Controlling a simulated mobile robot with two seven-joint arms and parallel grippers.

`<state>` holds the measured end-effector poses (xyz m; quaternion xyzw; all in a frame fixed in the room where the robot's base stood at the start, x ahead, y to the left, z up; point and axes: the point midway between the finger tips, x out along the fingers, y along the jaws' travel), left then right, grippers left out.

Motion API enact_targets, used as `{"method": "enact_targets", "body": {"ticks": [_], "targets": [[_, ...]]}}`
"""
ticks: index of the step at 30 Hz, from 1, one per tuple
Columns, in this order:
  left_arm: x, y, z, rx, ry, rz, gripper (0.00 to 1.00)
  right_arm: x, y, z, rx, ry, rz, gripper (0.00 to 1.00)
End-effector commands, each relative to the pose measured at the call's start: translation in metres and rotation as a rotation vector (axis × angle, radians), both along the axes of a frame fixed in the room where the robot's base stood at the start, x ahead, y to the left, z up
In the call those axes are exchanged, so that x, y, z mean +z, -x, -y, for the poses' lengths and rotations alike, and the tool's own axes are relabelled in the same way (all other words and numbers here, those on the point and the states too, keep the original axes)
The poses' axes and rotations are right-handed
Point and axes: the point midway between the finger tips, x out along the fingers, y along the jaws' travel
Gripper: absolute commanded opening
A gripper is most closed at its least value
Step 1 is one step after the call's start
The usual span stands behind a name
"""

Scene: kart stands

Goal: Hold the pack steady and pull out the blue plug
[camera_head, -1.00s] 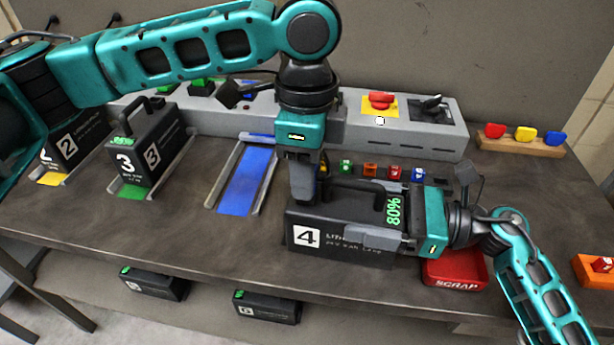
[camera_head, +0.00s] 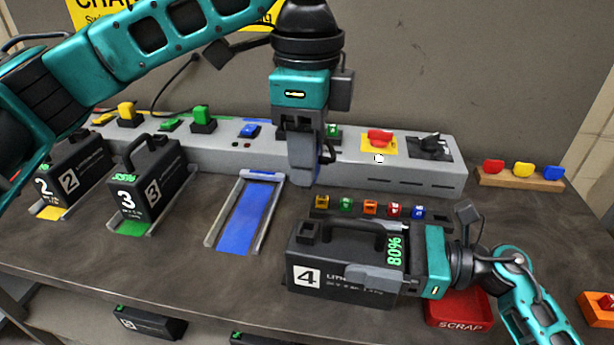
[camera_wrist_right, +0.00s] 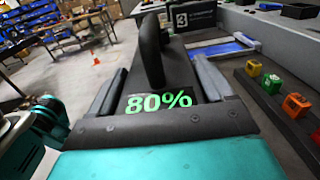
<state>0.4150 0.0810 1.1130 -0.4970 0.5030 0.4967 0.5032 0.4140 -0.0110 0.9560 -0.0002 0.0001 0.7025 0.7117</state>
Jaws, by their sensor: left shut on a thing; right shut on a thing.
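The black pack numbered 4 (camera_head: 345,258) stands upright on the table with a handle and a green 80% display. My right gripper (camera_head: 375,274) is shut on its right end, one finger along the front face. The right wrist view shows both fingers along the pack's sides, around the display (camera_wrist_right: 158,102). A dark socket (camera_head: 308,230) on the pack's top left is uncovered. My left gripper (camera_head: 306,165) is shut above and behind the pack, clear of it. The blue plug it holds is almost wholly hidden by the fingers; a dark loop shows beside them.
A blue-floored bay (camera_head: 245,212) is empty left of the pack. Pack 3 (camera_head: 145,185) stands further left. The grey charger bench (camera_head: 400,177) with a red button (camera_head: 379,137) runs behind. Small coloured blocks (camera_head: 370,208) line up behind the pack. A red scrap bin (camera_head: 455,312) is at front right.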

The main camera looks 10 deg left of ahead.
Motion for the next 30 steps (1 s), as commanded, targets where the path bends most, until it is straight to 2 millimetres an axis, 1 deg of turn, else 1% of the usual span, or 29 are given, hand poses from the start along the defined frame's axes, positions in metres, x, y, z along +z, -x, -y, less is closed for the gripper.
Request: {"method": "enact_targets", "body": {"ticks": [3,9,10,12,16,22,25,28,30], "targets": [[0.006,0.000,0.000,-0.001,0.001,0.000,0.09,-0.001,0.000,0.000,-0.001,0.002,-0.001,0.00],[0.006,0.000,0.000,-0.001,0.000,0.000,0.09,-0.001,0.000,0.000,-0.001,0.002,-0.001,0.00],[0.006,0.000,0.000,-0.001,0.000,0.000,0.09,-0.001,0.000,0.000,-0.001,0.002,-0.001,0.82],[0.006,0.000,0.000,-0.001,0.000,0.000,0.09,-0.001,0.000,0.000,-0.001,0.001,-0.001,0.88],[0.006,0.000,0.000,-0.001,0.000,0.000,0.09,0.000,0.000,0.000,-0.001,0.001,-0.001,1.00],[0.006,0.000,0.000,0.000,0.000,0.000,0.09,0.000,0.000,0.000,0.000,0.000,0.000,1.00],[0.006,0.000,0.000,0.000,0.000,0.000,0.09,-0.001,0.000,0.005,-0.001,0.002,-0.001,1.00],[0.006,0.000,0.000,0.000,0.000,0.000,0.09,-0.001,0.000,0.017,-0.003,0.003,-0.002,1.00],[0.006,0.000,0.000,0.000,0.000,0.000,0.09,-0.001,0.000,0.030,-0.003,0.005,-0.001,1.00]]}}
